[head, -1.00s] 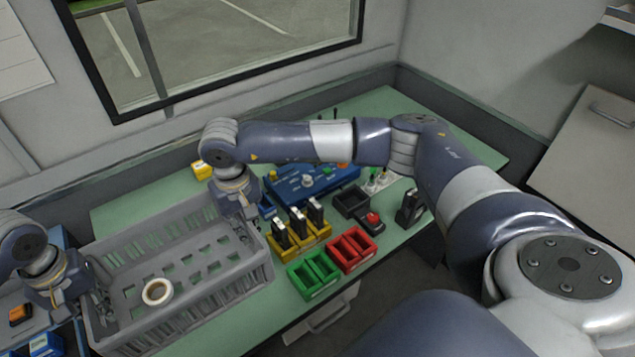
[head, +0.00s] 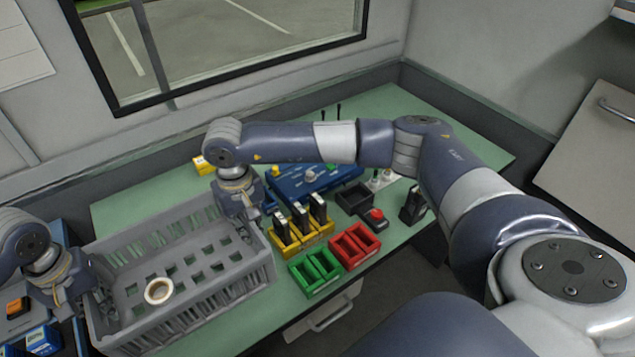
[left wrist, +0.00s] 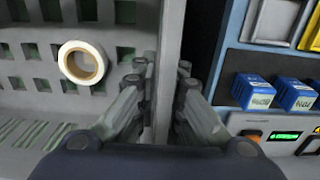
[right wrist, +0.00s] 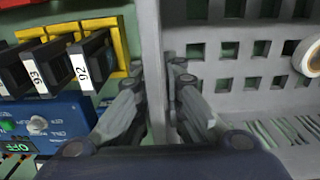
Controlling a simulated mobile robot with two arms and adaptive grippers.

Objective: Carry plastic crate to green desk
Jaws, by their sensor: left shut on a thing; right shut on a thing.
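The grey plastic crate (head: 215,307) is at the left end of the green desk (head: 400,110), with green desk surface showing through its slots. A roll of tape (head: 159,291) lies inside it and also shows in the left wrist view (left wrist: 82,62). My left gripper (head: 98,300) is shut on the crate's left end wall, seen between the fingers in the left wrist view (left wrist: 166,80). My right gripper (head: 245,222) is shut on the right end wall, seen in the right wrist view (right wrist: 153,70). I cannot tell whether the crate's base touches the desk.
Yellow holder (head: 302,238) with black devices, green bin (head: 315,274) and red bin (head: 354,244) stand close to the crate's right. A blue box (head: 315,183) is behind them. Blue packs (head: 42,340) and equipment lie left of the crate. A window wall bounds the back.

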